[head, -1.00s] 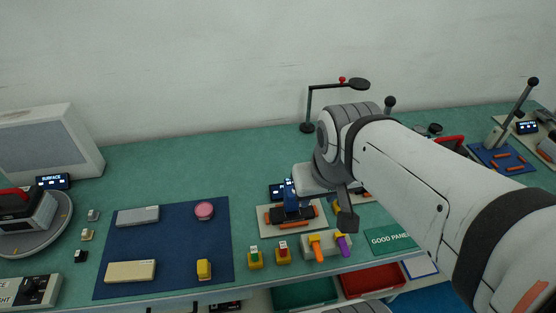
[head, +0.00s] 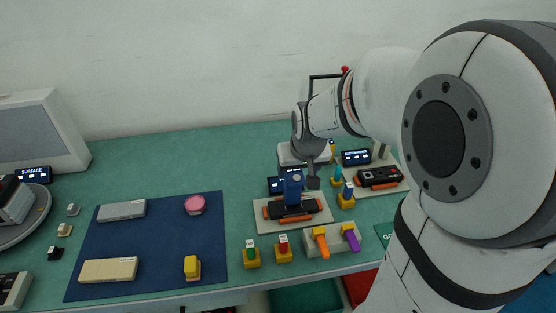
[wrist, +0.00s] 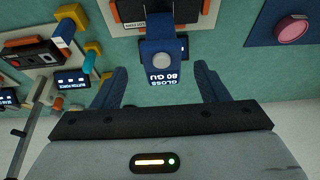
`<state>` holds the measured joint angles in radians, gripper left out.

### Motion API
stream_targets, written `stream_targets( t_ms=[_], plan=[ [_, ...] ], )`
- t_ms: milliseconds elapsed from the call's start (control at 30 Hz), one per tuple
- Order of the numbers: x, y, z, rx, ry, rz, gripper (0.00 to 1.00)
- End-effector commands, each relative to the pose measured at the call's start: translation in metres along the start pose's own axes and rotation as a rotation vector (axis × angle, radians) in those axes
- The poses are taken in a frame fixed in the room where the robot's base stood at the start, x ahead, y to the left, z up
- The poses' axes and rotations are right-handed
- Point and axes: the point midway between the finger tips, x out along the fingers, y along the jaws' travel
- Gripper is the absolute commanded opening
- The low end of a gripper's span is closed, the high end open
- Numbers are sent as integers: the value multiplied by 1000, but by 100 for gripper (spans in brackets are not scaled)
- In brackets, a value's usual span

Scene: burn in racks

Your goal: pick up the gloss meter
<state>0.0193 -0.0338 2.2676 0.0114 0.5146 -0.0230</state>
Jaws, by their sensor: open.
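The gloss meter (head: 293,187) is a small blue device standing upright on a black and orange unit (head: 292,208), which lies on a beige plate. In the wrist view the gloss meter (wrist: 163,45) shows a grey round button and a lit "GLOSS 80 GU" readout. My gripper (wrist: 160,72) is open, with one blue finger on each side of the readout and visible gaps to both. In the head view my gripper (head: 312,180) is just behind and right of the meter; part of it is hidden.
Yellow-based plugs (head: 252,258) and a grey block with orange and purple handles (head: 330,240) stand in front. A blue mat (head: 160,240) with a pink puck (head: 195,204) lies left. Another black and orange unit (head: 380,177) is right. Open green bench lies behind the mat.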

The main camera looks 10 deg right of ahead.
Motion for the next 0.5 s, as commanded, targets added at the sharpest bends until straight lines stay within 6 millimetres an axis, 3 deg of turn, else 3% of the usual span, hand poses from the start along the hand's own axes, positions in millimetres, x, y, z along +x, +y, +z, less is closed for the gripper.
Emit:
stream_targets(
  t_ms=[500],
  plan=[
    [57,-3,-8,-2,-4,0,67]
  ],
)
